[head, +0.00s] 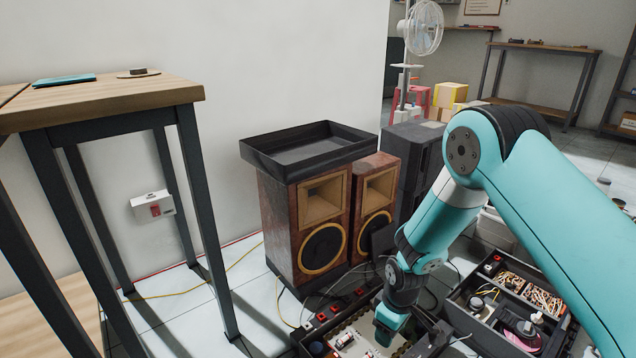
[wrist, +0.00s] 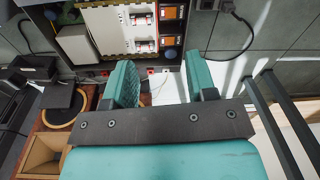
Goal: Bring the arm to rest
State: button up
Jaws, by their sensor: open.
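My teal arm reaches in from the right in the head view, bent at the elbow, with its wrist low over the floor in front of the speakers. My gripper (wrist: 160,82) is open in the wrist view. Its two teal fingers stand apart with nothing between them but floor and equipment farther off. In the head view my gripper (head: 390,322) points down over an open equipment case (head: 345,335). The same case (wrist: 105,35) lies beyond the fingers in the wrist view. I cannot tell the exact gap between gripper and case.
Two wooden speakers (head: 310,225) stand by the wall, with an empty black tray (head: 305,152) on top. A wooden table (head: 110,97) is at the left. A partitioned box of cables (head: 510,305) lies right of my wrist. Loose cables cross the floor.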

jog(key=s+a+r+m+y, duration=0.1)
jog(key=s+a+r, duration=0.15)
jog(key=r, duration=0.85)
jog(key=s+a+r+y, duration=0.1)
jog(key=s+r, duration=0.3)
jog(key=r, duration=0.6)
jog(key=s+r+m+y, duration=0.1)
jog(key=s+r+y, duration=0.1)
jog(key=s+r, duration=1.4)
notch_tip(320, 180, up, 36)
jog(key=s+p, duration=0.2)
jog(key=p, duration=3.6)
jog(key=shift+s+d, duration=0.2)
jog(key=shift+s, duration=0.05)
jog(key=shift+c, duration=0.9)
